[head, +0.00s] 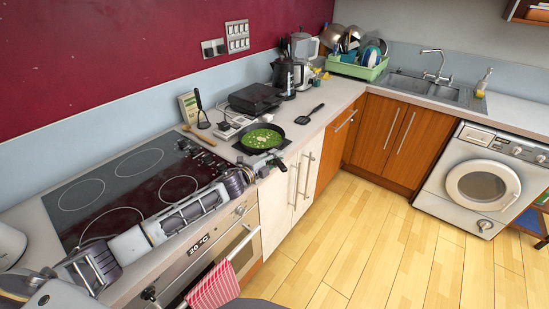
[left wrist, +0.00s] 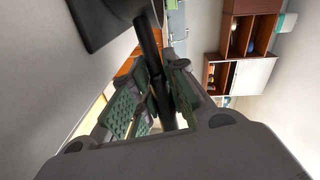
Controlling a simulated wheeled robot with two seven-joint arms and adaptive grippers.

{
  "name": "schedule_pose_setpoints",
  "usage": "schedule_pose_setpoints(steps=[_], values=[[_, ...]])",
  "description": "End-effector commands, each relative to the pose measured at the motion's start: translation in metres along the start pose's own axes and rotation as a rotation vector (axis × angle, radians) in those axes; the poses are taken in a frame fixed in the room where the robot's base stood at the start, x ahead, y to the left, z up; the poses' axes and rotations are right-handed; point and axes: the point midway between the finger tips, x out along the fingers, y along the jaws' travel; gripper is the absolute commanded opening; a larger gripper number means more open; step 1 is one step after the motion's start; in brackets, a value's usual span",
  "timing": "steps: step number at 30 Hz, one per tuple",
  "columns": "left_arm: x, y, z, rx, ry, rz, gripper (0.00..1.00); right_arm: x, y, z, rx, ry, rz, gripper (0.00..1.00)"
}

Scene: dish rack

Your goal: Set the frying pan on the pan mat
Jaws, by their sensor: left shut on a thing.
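The frying pan (head: 261,138) is black with green food and pale bits in it. It is at the counter's front edge, right of the hob. My left gripper (head: 273,161) is shut on the pan's handle, on the near side of the pan. The black handle (left wrist: 150,52) runs between the green-padded fingers (left wrist: 160,98) in the left wrist view. A dark flat, straight-edged piece (left wrist: 96,22), perhaps the pan mat, lies on the counter there. The pan hides most of that spot in the head view, and I cannot tell whether pan and mat touch. My right gripper is out of view.
A black spatula (head: 310,114) lies right of the pan. A black appliance (head: 257,97), a small utensil stand (head: 202,118) and white containers are behind it. The hob (head: 135,180) is on the left. A green dish rack (head: 357,68) stands in the far corner.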

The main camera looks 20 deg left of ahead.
Motion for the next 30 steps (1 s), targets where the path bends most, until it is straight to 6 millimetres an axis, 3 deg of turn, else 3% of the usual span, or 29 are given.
schedule_pose_setpoints(steps=[13, 14, 19, 30], values=[[0.0008, 0.0001, 0.0002, 0.004, 0.002, -0.005, 0.00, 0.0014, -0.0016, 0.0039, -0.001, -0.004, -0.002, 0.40], [0.0008, 0.0000, 0.0002, 0.004, 0.002, -0.005, 0.17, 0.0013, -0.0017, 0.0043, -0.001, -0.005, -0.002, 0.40], [0.0006, 0.0011, 0.0003, 0.003, 0.001, -0.004, 0.39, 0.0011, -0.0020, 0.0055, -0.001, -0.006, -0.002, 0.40], [0.0000, 0.0057, 0.0010, -0.002, -0.001, 0.003, 0.40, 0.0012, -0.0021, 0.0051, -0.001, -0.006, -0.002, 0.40]])
